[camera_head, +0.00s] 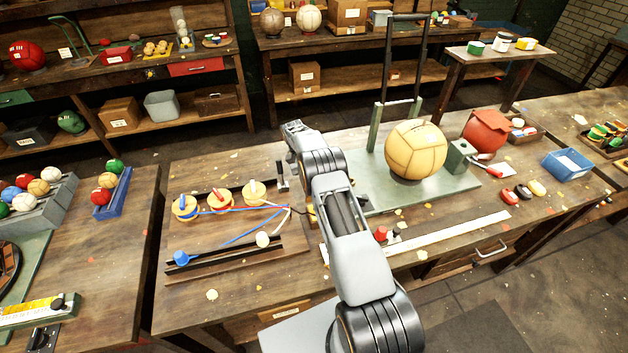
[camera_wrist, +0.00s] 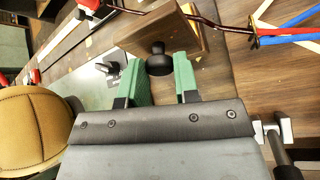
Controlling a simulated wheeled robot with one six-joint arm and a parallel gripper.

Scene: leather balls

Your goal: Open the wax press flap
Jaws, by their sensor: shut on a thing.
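In the wrist view, the wooden flap (camera_wrist: 172,32) of what looks like the wax press shows at top centre, with a round black knob (camera_wrist: 158,63) on its near face. The green fingers of my gripper (camera_wrist: 159,76) stand on both sides of the knob and are shut on it, though a gap seems to show beside it. The flap looks closed, but its hinge is out of sight. In the head view my arm hides most of the press and my gripper.
A tan leather ball (camera_head: 415,150) sits on a green-based stand right of my arm. At left, a board with wooden spools (camera_head: 220,200) carries red and blue cords. A white ruler strip (camera_head: 450,235) lies along the front. A blue tray (camera_head: 566,163) stands at far right.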

